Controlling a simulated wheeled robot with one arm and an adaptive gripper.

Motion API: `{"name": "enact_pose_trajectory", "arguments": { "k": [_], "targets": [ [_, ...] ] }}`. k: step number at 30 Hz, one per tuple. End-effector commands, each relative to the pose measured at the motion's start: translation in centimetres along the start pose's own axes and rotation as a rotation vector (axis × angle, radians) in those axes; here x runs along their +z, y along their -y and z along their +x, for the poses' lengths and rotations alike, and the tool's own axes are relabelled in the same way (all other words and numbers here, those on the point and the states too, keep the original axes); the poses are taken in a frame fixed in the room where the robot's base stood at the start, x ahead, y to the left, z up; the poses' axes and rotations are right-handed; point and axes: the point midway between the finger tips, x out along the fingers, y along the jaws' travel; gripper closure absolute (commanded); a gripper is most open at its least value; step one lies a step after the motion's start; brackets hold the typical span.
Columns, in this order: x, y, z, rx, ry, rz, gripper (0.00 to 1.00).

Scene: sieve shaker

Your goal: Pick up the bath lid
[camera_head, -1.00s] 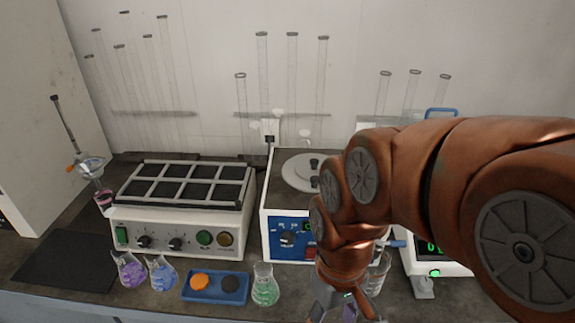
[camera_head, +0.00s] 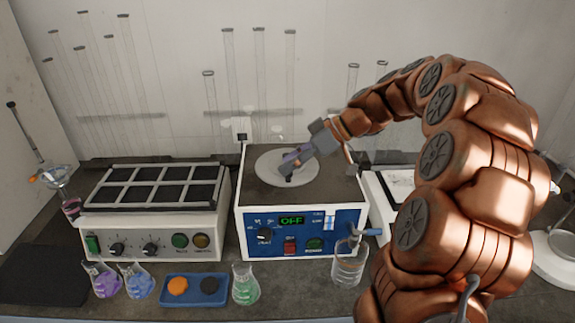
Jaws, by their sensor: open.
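The bath lid (camera_head: 268,166) is a light grey round disc on top of the water bath (camera_head: 302,197), a white box with a blue front panel and a display reading OFF. A dark knob stands near the lid's middle, partly hidden by my gripper. My gripper (camera_head: 291,164) is over the lid, with its fingers at the knob. It is open; whether the fingers touch the knob cannot be told.
A shaker (camera_head: 155,221) with black compartments stands left of the bath. Flasks (camera_head: 245,284) and a blue tray (camera_head: 194,290) stand in front. A glass beaker (camera_head: 348,268) stands before the bath's right corner. Tall glass tubes line the back wall.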

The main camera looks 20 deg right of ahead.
Motion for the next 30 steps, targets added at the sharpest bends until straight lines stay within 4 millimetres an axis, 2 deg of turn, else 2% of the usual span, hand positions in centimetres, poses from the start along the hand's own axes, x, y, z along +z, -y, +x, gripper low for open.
{"name": "enact_pose_trajectory", "arguments": {
  "k": [1, 6, 12, 23, 30],
  "targets": [
    [0.4, -1.8, -1.1, 0.02, -0.038, -0.027, 0.45],
    [1.2, -6.1, -4.4, 0.093, -0.134, -0.146, 0.45],
    [1.8, -8.2, -6.2, 0.142, -0.179, -0.214, 0.45],
    [1.2, -8.8, -3.6, 0.145, -0.182, -0.22, 0.45],
    [0.8, -9.4, -0.7, 0.142, -0.18, -0.217, 0.45]
  ]
}}
